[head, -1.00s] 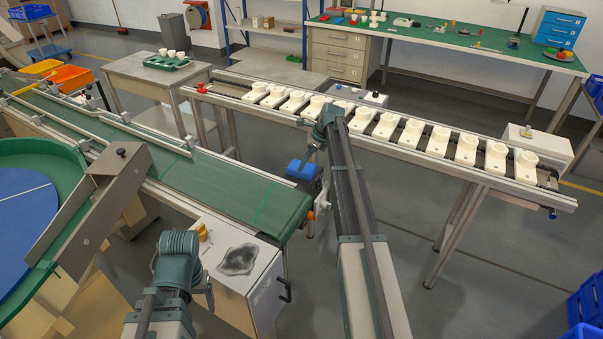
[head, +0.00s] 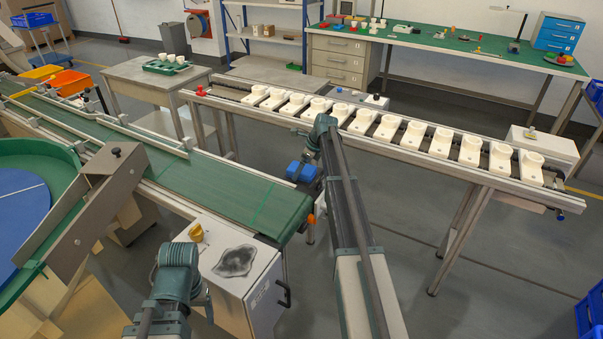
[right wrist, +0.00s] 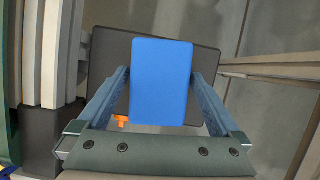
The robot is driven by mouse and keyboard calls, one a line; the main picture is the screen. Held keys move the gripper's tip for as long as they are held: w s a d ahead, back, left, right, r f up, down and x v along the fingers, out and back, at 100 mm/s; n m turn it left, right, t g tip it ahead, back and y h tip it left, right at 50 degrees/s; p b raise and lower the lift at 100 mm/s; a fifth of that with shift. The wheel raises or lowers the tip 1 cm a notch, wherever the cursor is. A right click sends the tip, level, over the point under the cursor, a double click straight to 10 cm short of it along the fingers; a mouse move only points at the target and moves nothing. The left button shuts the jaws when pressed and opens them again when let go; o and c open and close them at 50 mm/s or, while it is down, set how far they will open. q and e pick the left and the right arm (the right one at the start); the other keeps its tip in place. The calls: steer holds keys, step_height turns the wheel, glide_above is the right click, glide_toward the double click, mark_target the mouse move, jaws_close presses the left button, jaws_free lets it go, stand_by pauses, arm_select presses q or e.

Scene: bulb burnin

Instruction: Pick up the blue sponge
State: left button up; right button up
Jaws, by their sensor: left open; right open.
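The blue sponge (head: 301,171) is a flat blue block just past the near end of the green conveyor in the head view, partly hidden by my right wrist. In the right wrist view the sponge (right wrist: 161,80) lies over a dark flat surface (right wrist: 112,60). My right gripper (right wrist: 166,85) is open, with one finger on each side of the sponge and visible gaps between. I cannot tell how far above it the fingers are. My left gripper (head: 203,292) is at the lower left, beside the white cabinet; its fingers are hardly visible.
The green conveyor (head: 215,185) lies left of the sponge. A rail line with white cup holders (head: 415,135) runs behind it. A white cabinet (head: 230,285) with a yellow knob stands in front. An orange fitting (right wrist: 121,120) is near one finger. Open floor lies to the right.

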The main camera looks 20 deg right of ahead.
arm_select(q)
steer(key=shift+f, duration=0.2)
arm_select(e)
steer(key=shift+f, duration=0.15)
steer(key=c, duration=1.1)
arm_select(q)
steer(key=shift+r, duration=0.15)
step_height(320, 180, up, 10)
steer(key=p, duration=1)
steer(key=shift+r, duration=0.15)
arm_select(e)
step_height(320, 180, up, 10)
steer(key=shift+r, duration=0.25)
